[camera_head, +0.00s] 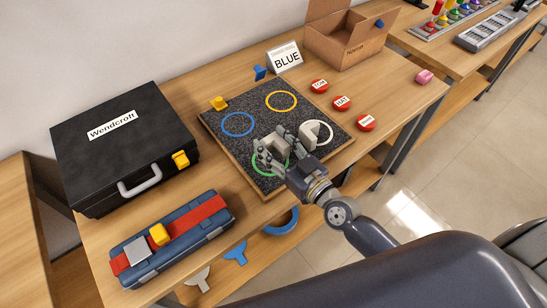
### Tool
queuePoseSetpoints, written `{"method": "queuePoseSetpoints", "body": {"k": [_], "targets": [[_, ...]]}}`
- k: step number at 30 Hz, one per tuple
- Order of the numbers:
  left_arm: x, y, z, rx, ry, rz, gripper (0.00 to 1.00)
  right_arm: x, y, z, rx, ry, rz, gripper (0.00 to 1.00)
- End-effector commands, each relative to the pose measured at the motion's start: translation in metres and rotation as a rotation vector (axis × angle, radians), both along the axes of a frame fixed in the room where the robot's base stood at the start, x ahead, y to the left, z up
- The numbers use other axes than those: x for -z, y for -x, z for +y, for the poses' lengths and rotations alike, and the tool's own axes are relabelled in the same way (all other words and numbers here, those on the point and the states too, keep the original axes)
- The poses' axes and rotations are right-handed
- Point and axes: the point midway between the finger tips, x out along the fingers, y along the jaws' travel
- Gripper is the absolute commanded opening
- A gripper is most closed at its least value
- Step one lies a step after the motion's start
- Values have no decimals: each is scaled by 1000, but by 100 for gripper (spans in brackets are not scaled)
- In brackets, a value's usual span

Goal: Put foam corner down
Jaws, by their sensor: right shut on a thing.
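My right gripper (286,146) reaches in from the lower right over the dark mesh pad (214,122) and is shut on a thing. A pale grey piece (323,128) shows at its fingers, probably the foam corner; the fingers hide part of it. Whether it touches the pad, I cannot tell. The pad bears a blue ring (238,124), a yellow ring (282,92), a green ring (257,165) and a white ring (331,139). The gripper covers part of the green ring. A sign (286,58) behind the pad reads BLUE. My left gripper is not in view.
A black case (75,148) stands left of the pad, a blue and red toolbox (214,204) in front. Red round buttons (342,103) line the right side. A cardboard box (340,52) stands behind. A yellow piece (218,103) and a blue piece (259,73) are at the pad's far edge.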

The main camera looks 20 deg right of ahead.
Motion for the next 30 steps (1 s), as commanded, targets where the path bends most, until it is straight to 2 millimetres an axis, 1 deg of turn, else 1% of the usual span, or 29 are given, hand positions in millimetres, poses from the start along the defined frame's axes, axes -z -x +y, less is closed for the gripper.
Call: {"method": "queuePoseSetpoints", "body": {"k": [1, 4, 7, 10, 17, 22, 23, 24, 25, 30], "targets": [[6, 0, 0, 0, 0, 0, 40, 11, 0, 0, -2, 2, 2, 39], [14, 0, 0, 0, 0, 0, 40, 29, 0, 0, -2, 6, 3, 39], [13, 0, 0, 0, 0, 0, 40, 38, 0, 0, -2, 4, 2, 39], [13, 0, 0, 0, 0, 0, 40, 43, 0, 0, -1, 3, 1, 39], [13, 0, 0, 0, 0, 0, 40, 43, 0, 0, 0, -1, 1, 39], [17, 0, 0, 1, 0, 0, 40, 48, 0, 0, 0, -1, 1, 39], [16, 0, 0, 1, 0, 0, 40, 47, 0, 0, 0, 0, 1, 54], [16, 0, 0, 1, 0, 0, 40, 47, 0, 0, 0, 0, 1, 63], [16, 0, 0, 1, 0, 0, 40, 47, 0, 0, 0, 0, 1, 69], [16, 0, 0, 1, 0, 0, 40, 47, 0, 0, 0, 0, 1, 69]]}}
